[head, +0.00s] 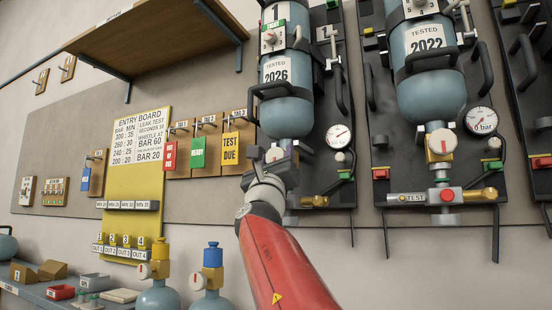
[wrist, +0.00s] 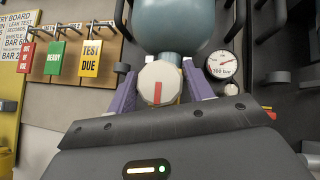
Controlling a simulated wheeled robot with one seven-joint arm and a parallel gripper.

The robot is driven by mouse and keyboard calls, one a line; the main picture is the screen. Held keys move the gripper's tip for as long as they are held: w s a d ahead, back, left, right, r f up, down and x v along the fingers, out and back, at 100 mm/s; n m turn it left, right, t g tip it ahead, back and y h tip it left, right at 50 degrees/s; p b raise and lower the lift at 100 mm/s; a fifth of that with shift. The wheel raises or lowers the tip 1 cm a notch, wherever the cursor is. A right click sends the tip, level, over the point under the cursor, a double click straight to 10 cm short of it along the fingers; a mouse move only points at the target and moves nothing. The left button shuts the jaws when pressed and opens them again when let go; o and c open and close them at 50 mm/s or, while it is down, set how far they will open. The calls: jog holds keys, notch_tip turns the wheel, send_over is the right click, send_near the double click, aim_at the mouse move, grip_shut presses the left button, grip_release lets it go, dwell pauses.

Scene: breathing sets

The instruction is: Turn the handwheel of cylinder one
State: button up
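A pale, many-sided handwheel (wrist: 160,83) with a red mark sits below a blue-grey cylinder (wrist: 172,22) in the wrist view. The mark stands nearly vertical. My gripper (wrist: 159,80) has one purple finger on each side of the handwheel, apart and around it; firm contact cannot be made out.
A second cylinder set (head: 430,92), marked 2022, hangs to the right with its own handwheel (head: 441,142). Tags including "TEST DUE" (head: 231,148) hang left, beside a yellow entry board (head: 137,185). A wooden shelf (head: 150,45) juts out above. Small bottles (head: 210,290) stand below.

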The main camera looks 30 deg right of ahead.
jog(key=c, duration=0.6)
jog(key=shift+m+g+h, duration=0.4)
jog(key=shift+m+h, duration=0.2)
jog(key=shift+m, duration=0.2)
jog(key=m+g+h, duration=0.3)
jog(key=m, duration=0.1)
jog(key=shift+m, duration=0.4)
jog(key=m+g+h+p, duration=0.1)
jog(key=m+g+h, duration=0.1)
jog(key=m+g, duration=0.1)
jog(key=m+g+h+p, duration=0.1)
jog(key=m+g, duration=0.2)
jog(key=m, duration=0.2)
jog(key=shift+w+a+r+g+h, duration=0.1)
jog(key=shift+r+g+h, duration=0.05)
jog(key=shift+g+h, duration=0.25)
jog(key=m+g+p, duration=0.1)
jog(key=m+g, duration=0.3)
jog(key=m, duration=0.1)
jog(key=shift+g+h+p, duration=0.3)
jog(key=shift+h, duration=0.1)
jog(key=shift+m+g+y+p, duration=0.4)
jog(key=shift+m+g, duration=1.2)
jog(key=shift+m, duration=0.4)
